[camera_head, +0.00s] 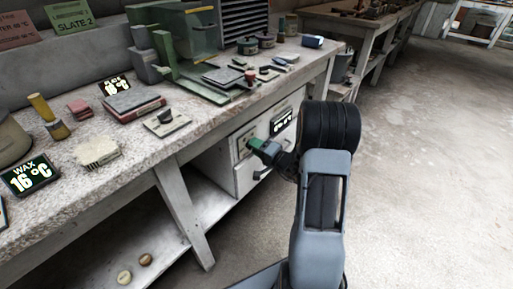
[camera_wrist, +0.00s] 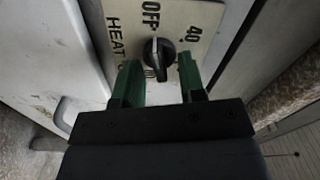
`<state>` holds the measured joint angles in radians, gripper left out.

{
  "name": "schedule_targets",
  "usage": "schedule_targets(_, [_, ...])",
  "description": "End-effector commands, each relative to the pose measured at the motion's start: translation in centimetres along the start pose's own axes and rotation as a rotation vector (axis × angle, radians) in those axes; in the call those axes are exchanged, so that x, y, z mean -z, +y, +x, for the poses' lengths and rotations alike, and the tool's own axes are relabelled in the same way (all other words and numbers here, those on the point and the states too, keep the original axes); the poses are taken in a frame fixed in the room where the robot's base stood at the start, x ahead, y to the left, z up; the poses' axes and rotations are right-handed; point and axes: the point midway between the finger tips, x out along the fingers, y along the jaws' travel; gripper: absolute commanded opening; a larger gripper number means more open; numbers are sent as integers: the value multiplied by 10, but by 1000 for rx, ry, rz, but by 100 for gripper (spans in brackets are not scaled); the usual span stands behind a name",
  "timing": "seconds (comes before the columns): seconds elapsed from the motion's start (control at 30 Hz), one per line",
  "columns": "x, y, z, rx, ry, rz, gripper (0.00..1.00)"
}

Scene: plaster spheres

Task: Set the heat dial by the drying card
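The heat dial (camera_wrist: 158,55) is a black knob on a pale plate (camera_wrist: 188,12) marked OFF, 40 and HEAT. My gripper (camera_wrist: 160,62) is open in the wrist view, its two green fingertips on either side of the dial with gaps visible; I cannot tell how deep they reach. In the head view my gripper (camera_head: 260,145) is at the plate (camera_head: 244,135) on the white cabinet (camera_head: 246,176), and the dial is hidden. Cards stand at the bench back: a pink one (camera_head: 15,31) with small temperature text and a green one (camera_head: 72,18) reading SLATE 2.
The cabinet has a dark display (camera_head: 283,122), too small to read. A display on the bench (camera_head: 30,176) reads WAX 16 °C; another (camera_head: 114,85) stands farther back. Tools and blocks crowd the bench (camera_head: 140,160). The floor (camera_head: 430,150) to the right is clear.

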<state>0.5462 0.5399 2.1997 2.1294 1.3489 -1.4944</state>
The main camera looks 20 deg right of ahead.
Motion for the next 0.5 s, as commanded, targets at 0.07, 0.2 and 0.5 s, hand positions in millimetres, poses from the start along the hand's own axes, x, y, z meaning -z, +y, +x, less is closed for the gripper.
schedule_targets(0.07, [0, 0, 0, 0, 0, 0, 37])
schedule_targets(0.2, [0, 0, 0, 0, 0, 0, 27])
schedule_targets(0.5, [0, 0, 0, 0, 0, 0, 0])
